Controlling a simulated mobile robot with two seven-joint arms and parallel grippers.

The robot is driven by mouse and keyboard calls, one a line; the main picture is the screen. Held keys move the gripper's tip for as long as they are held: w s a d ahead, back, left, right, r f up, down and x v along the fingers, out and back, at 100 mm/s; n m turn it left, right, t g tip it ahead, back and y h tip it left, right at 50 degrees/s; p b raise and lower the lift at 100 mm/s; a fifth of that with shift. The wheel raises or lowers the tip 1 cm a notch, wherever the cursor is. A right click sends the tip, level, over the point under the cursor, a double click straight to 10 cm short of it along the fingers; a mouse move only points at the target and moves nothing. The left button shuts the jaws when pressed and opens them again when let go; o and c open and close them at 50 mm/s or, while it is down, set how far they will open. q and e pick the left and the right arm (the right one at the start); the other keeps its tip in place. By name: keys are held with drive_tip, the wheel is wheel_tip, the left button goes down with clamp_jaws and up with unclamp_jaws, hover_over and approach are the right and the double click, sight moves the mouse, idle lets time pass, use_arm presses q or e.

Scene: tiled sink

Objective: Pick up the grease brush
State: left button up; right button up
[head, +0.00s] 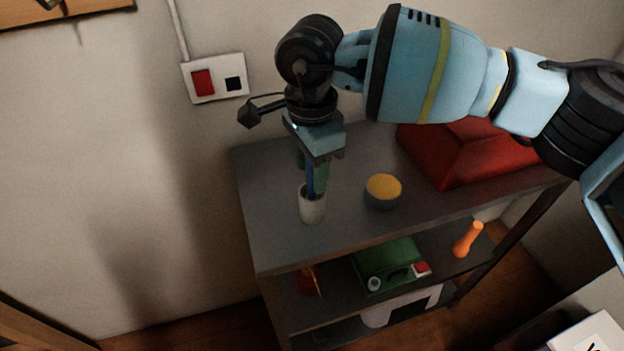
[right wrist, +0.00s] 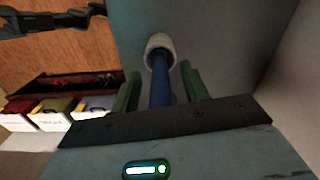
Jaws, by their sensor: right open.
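The grease brush shows as an upright blue handle (head: 310,182) standing in a small white cup (head: 312,210) on the grey shelf top. My right gripper (head: 313,176) points down over the cup, with its green fingers around the handle's upper part. In the right wrist view, the blue handle (right wrist: 161,88) runs between the two open fingers (right wrist: 160,90), with a visible gap on each side. The white cup (right wrist: 160,43) lies beyond the fingertips. The brush's lower end is hidden in the cup. My left gripper is not in view.
A bowl with yellow contents (head: 383,189) stands right of the cup. A red box (head: 465,150) is at the back right of the shelf top (head: 275,235). Lower shelves hold a green case (head: 390,265) and an orange object (head: 467,240). A wall socket panel (head: 215,78) is behind.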

clamp_jaws()
drive_tip(key=shift+r, duration=0.1)
